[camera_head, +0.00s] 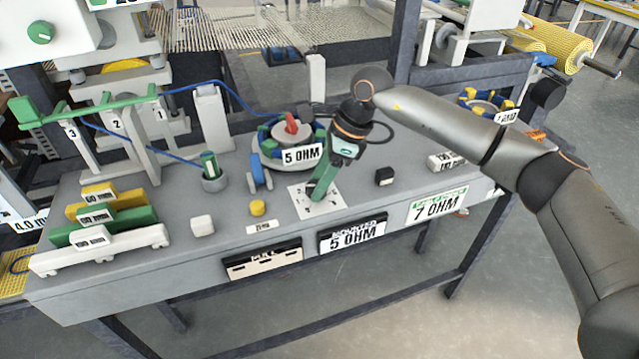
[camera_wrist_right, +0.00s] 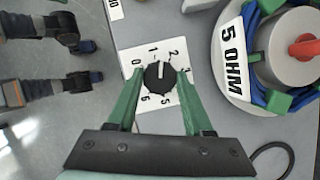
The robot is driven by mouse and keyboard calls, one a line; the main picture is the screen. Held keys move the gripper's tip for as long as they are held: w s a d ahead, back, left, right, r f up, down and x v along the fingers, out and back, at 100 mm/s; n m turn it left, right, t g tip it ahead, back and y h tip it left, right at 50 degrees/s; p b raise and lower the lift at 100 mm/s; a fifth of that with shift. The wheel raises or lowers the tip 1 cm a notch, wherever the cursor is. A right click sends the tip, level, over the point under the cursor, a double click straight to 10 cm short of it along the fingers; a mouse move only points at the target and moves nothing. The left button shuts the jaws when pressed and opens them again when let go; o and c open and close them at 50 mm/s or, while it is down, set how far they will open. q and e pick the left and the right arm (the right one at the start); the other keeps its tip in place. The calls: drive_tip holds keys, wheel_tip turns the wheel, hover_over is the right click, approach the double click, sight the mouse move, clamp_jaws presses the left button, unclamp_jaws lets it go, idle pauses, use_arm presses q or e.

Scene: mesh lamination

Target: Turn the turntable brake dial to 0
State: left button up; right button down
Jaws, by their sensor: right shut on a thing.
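The brake dial (camera_wrist_right: 153,81) is a black round knob with a white pointer line. It sits on a white plate (camera_wrist_right: 134,54) with numbers around it. In the right wrist view the pointer aims up, between 1 and 2; the 0 lies to its left. My right gripper (camera_wrist_right: 159,77) has its two green fingers on either side of the knob and is shut on it. In the head view the right gripper (camera_head: 317,192) reaches down onto the plate (camera_head: 303,205) and hides the knob. My left gripper is not in view.
The turntable (camera_head: 268,158) with its red knob (camera_head: 291,123) and 5 OHM label stands just behind the plate. A yellow knob (camera_head: 257,208), a white block (camera_head: 202,225) and a black block (camera_head: 384,176) are nearby. Coloured bars (camera_head: 110,232) lie at the left.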

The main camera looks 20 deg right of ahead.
drive_tip(key=n+g, duration=0.1)
drive_tip(key=n, duration=0.2)
drive_tip(key=shift+w+b, duration=0.15)
drive_tip(key=shift+b, duration=0.2)
drive_tip(key=n+g, duration=0.1)
drive_tip(key=n, duration=0.1)
drive_tip(key=shift+n+b, duration=0.3)
drive_tip(key=n+g, duration=0.1)
drive_tip(key=n, duration=0.2)
drive_tip(key=shift+w+h+b, duration=0.15)
drive_tip(key=shift+h+b, duration=0.15)
drive_tip(key=n+g, duration=0.1)
drive_tip(key=n, duration=0.2)
drive_tip(key=shift+a+h, duration=0.1)
drive_tip(key=shift+h, duration=0.2)
drive_tip(key=shift+n, duration=0.5)
